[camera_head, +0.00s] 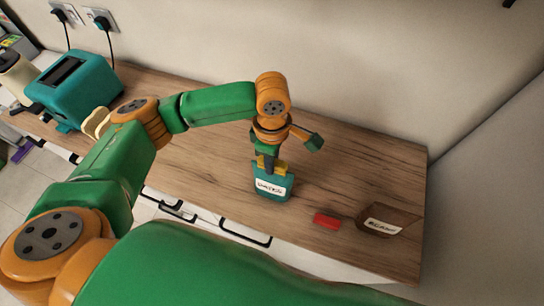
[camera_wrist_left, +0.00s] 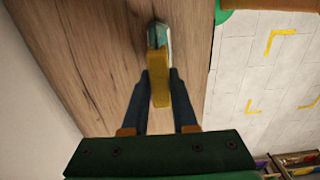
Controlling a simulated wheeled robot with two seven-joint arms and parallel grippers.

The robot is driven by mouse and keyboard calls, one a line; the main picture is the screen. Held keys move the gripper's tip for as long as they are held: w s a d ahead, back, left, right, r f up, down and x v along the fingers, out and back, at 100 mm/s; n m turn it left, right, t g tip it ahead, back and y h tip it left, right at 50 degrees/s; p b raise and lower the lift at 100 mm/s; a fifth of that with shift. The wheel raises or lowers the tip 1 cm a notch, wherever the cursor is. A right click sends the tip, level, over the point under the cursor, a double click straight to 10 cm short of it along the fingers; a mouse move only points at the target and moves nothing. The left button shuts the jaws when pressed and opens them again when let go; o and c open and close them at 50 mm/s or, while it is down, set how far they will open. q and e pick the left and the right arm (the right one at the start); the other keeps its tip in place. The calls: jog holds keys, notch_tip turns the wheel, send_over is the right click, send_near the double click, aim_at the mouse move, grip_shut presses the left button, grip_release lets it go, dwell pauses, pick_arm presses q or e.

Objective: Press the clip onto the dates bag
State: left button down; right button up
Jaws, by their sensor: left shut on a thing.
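The dates bag (camera_head: 271,187) is teal with a white label and stands upright on the wooden counter near its front edge. A yellow clip (camera_head: 281,168) is at the bag's top edge. My left gripper (camera_head: 268,163) points down over the bag and is shut on the clip. In the left wrist view the clip (camera_wrist_left: 160,88) lies between the two dark fingers (camera_wrist_left: 162,98), with the teal bag (camera_wrist_left: 157,36) at its far end. I cannot tell whether the clip grips the bag's top or only touches it. My right gripper is out of view.
A red block-like item (camera_head: 327,220) and a brown bag with a white label (camera_head: 390,219) lie to the right on the counter (camera_head: 360,165). A teal toaster (camera_head: 75,88) stands at the far left. The counter behind the dates bag is clear.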

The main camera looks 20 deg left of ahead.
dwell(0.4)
pick_arm(q)
jog(key=shift+f+p, duration=0.3)
jog(key=shift+p, duration=0.05)
jog(key=shift+c, duration=0.7)
grip_release()
jog(key=shift+r, duration=3.5)
grip_shut()
